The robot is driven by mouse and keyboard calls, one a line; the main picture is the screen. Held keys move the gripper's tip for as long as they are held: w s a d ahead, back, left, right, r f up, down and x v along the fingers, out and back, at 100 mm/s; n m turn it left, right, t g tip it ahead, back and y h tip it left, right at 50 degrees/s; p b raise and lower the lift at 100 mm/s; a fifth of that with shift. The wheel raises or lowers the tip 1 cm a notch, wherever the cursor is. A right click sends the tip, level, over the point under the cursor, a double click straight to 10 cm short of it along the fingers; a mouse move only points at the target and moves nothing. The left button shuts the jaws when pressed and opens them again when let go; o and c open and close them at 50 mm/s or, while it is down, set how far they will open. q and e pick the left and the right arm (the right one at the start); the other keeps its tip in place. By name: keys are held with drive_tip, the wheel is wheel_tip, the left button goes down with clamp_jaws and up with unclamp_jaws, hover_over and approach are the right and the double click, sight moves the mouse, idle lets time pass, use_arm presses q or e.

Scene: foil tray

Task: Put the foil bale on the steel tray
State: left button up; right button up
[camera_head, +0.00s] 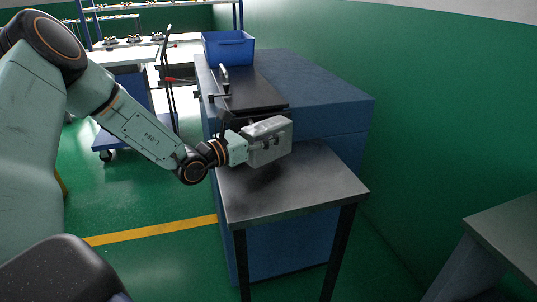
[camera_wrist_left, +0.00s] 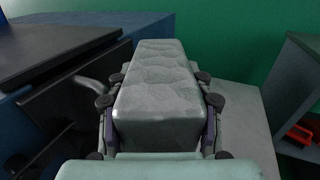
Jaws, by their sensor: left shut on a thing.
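The foil bale (camera_head: 270,129) is a grey block with a crumpled top. My left gripper (camera_head: 264,144) is shut on it, and the bale appears held above the back part of the steel tray (camera_head: 290,188). In the left wrist view the bale (camera_wrist_left: 158,85) fills the middle, with the fingers of my left gripper (camera_wrist_left: 160,120) on both its sides. The steel tray (camera_wrist_left: 245,115) shows beside and below it there. The bale's underside is hidden, so any contact with the tray cannot be told. My right gripper is not in view.
A blue machine (camera_head: 320,85) with a dark hatch (camera_head: 250,90) stands directly behind the tray. A blue bin (camera_head: 228,48) sits on its far end. A grey table (camera_head: 510,225) is at the right. The tray's front half is bare.

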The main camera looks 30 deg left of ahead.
sight(268, 148)
use_arm(q)
drive_tip(key=shift+f, duration=0.3)
drive_tip(key=f, duration=0.1)
drive_tip(key=f+b, duration=0.1)
drive_tip(key=shift+d+f, duration=0.3)
drive_tip(key=shift+f, duration=0.25)
drive_tip(key=shift+w+a, duration=0.1)
drive_tip(key=shift+a, duration=0.15)
drive_tip(key=shift+d+f+b, duration=0.1)
drive_tip(key=shift+d+b, duration=0.05)
drive_tip(key=shift+b, duration=0.2)
drive_tip(key=o, duration=0.9)
drive_tip(key=shift+o, duration=1.2)
drive_tip(key=shift+f, duration=0.1)
